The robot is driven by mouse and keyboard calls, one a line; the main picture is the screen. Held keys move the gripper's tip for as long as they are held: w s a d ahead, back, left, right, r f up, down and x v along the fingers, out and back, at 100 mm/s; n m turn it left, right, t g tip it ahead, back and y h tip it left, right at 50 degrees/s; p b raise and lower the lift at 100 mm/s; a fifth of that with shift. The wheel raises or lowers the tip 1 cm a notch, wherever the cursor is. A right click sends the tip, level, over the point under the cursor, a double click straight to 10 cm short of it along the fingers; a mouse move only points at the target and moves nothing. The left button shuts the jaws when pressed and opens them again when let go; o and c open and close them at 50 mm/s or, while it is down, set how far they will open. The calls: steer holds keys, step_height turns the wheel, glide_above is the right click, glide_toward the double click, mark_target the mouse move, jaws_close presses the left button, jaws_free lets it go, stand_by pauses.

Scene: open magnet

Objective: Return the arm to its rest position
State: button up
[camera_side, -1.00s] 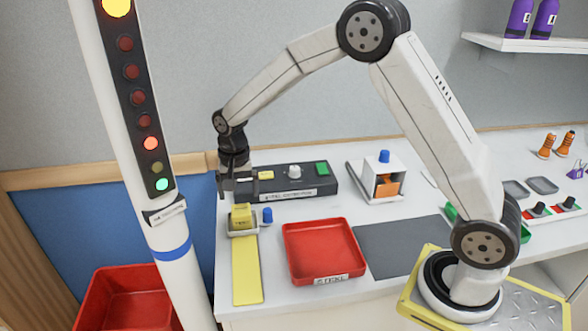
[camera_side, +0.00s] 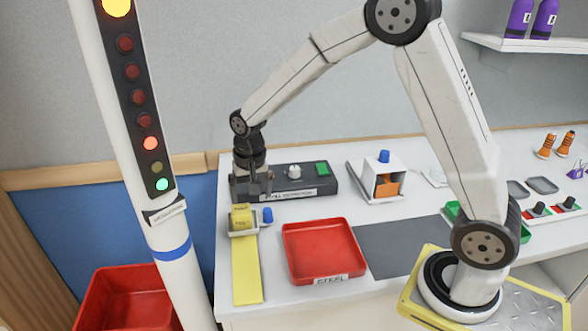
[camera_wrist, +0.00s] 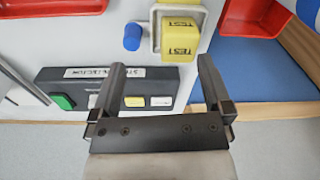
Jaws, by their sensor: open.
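My gripper (camera_side: 252,192) is open and empty in the side view, held above the left end of the dark control box. In the wrist view its two fingers (camera_wrist: 160,95) are spread apart with nothing between them. A yellow block marked TEST (camera_side: 241,214) sits in a small pale holder (camera_side: 243,231) just in front of the gripper. The block also shows in the wrist view (camera_wrist: 180,36), beyond the fingertips and apart from them.
The dark control box (camera_side: 315,182) with a green button lies under and right of my gripper. A blue knob (camera_side: 267,215) stands beside the holder. A red tray (camera_side: 325,250) and white housing (camera_side: 382,178) are nearby. A light column (camera_side: 160,240) stands at left.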

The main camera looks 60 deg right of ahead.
steer(key=s+n+t, duration=0.2)
steer(key=s+n, duration=0.5)
steer(key=s, duration=0.9)
steer(key=shift+s+d, duration=0.4)
